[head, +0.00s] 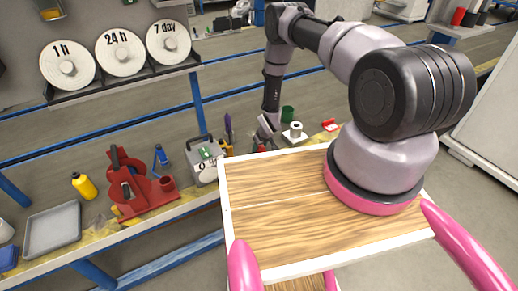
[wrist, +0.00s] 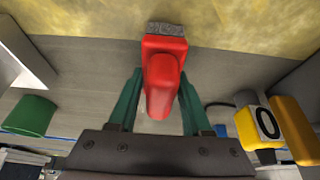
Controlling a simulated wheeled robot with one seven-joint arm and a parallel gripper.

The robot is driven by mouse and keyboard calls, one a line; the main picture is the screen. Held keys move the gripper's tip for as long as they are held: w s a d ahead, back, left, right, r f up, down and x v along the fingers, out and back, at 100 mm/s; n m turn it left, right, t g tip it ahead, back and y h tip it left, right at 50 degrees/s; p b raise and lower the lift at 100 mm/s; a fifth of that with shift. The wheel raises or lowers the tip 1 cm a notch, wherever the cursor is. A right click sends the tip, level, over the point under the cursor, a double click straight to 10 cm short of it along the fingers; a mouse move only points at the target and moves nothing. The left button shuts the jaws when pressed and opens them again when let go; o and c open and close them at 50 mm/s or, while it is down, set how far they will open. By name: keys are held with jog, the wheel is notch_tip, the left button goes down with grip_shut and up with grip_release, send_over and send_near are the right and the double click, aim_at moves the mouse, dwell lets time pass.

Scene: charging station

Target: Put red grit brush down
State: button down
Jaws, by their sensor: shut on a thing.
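The red grit brush (wrist: 163,80) is between the two green fingers of my gripper (wrist: 158,105) in the wrist view. Its handle points toward the gripper and its grey grit end (wrist: 166,29) points away, over the edge of a worn yellowish surface (wrist: 80,18). I cannot tell whether the grit end touches that surface. In the head view my gripper (head: 265,142) is low over the bench, just beyond my wooden top's far edge. The brush is too small and hidden there to make out clearly.
A grey case (head: 203,158) stands left of the gripper. A white spool-like part (head: 295,131), a green cup (head: 287,113) and a red item (head: 330,125) are to its right. A red tool stand (head: 140,190), yellow bottle (head: 84,186) and grey tray (head: 53,230) sit farther left.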

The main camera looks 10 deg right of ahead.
jog(key=shift+f, duration=0.1)
jog(key=shift+c, duration=1.7)
grip_release()
jog(key=v, duration=1.2)
